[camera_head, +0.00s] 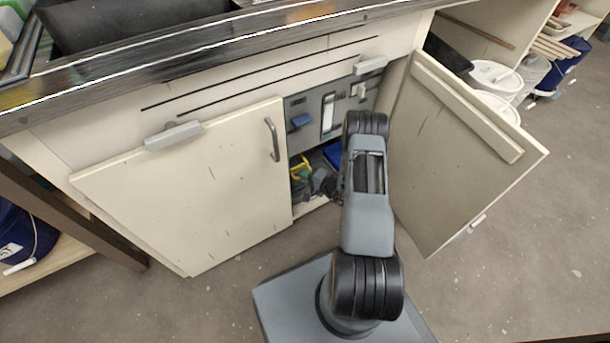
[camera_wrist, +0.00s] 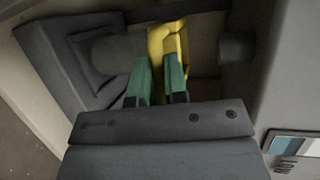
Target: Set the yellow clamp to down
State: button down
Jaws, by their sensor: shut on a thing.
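The yellow clamp (camera_head: 299,166) shows in the head view inside the open cabinet, just right of the left door's edge. In the wrist view the yellow clamp (camera_wrist: 168,42) is an upright yellow piece in front of a dark horizontal bar or pipe. My gripper (camera_wrist: 164,74), with green fingertips, is shut on the clamp's lower part. The fingers hide part of the clamp. In the head view my gripper (camera_head: 318,184) reaches into the cabinet, partly hidden by my arm.
White buckets (camera_head: 495,78) stand at the right.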

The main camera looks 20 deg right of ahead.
jog(key=shift+f, duration=0.25)
jog(key=c, duration=1.4)
grip_release()
jog(key=shift+f, duration=0.1)
jog(key=shift+c, duration=0.2)
jog(key=shift+o, duration=1.4)
jog(key=p+v, duration=0.4)
jog(key=v, duration=1)
jog(key=shift+w, duration=0.1)
